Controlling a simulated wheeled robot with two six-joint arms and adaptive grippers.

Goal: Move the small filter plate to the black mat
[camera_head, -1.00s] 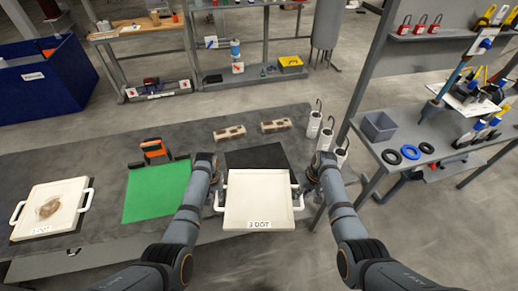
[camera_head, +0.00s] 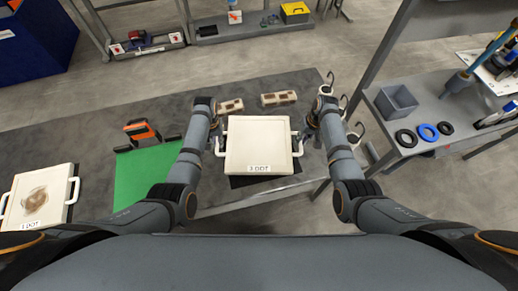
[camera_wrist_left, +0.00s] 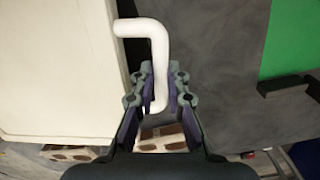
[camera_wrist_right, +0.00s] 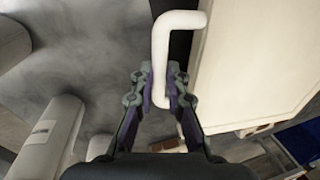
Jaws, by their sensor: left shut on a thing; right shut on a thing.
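A square white filter plate (camera_head: 258,145) with a "3 DOT" label and a white handle on each side is between my grippers. My left gripper (camera_head: 217,140) is shut on its left handle (camera_wrist_left: 158,45). My right gripper (camera_head: 303,141) is shut on its right handle (camera_wrist_right: 163,45). The plate is over the black mat (camera_head: 265,181) and hides most of it; a dark strip shows at the plate's front edge. I cannot tell whether the plate touches the mat. Another white plate (camera_head: 60,190), with a brown stain and a "1 DOT" label, lies at the left.
A green mat (camera_head: 140,180) and an orange-black tool (camera_head: 141,130) are left of my left arm. Two pale perforated blocks (camera_head: 279,98) lie behind the plate. White hooked weights (camera_head: 325,91) stand near my right gripper. A shelf with a grey bin (camera_head: 396,100) is at the right.

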